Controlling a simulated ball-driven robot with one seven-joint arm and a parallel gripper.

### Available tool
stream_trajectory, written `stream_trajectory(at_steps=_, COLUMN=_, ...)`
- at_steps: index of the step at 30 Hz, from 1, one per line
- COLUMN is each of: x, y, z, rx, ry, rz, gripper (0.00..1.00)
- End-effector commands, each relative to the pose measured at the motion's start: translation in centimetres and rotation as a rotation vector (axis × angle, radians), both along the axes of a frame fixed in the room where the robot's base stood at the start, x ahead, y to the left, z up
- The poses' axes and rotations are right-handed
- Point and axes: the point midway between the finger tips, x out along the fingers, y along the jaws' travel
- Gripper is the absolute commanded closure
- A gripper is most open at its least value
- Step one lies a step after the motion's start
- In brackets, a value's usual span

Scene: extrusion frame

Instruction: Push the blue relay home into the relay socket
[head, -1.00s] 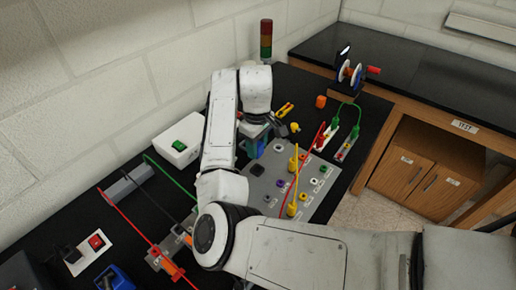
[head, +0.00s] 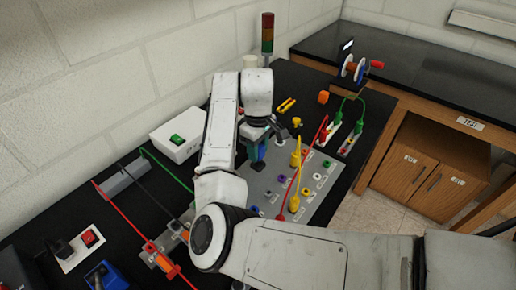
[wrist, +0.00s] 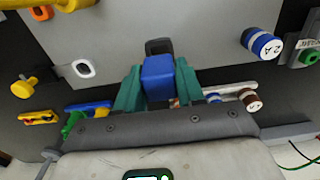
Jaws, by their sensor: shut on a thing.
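The blue relay (wrist: 158,78) is held between the teal fingers of my gripper (wrist: 158,88), which is shut on it. In the head view the relay (head: 258,152) shows below my wrist, over the grey panel (head: 268,201). The dark relay socket (wrist: 158,46) shows just beyond the relay in the wrist view, partly hidden by it. In the head view the socket (head: 257,168) lies right below the relay. I cannot tell whether the relay touches the socket or is still above it.
Yellow plugs (head: 295,152) and a red lead (head: 312,140) stand on the panel just right of my gripper. A white box with a green switch (head: 176,139) is at the left. A signal tower (head: 267,33) stands behind.

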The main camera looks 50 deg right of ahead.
Motion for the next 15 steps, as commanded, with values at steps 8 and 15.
stream_trajectory(at_steps=8, x=0.0, y=0.0, z=-2.1, rx=0.000, ry=-0.001, rz=0.001, gripper=1.00)
stream_trajectory(at_steps=15, x=0.0, y=0.0, z=-2.1, rx=0.000, ry=0.000, rz=0.001, gripper=1.00)
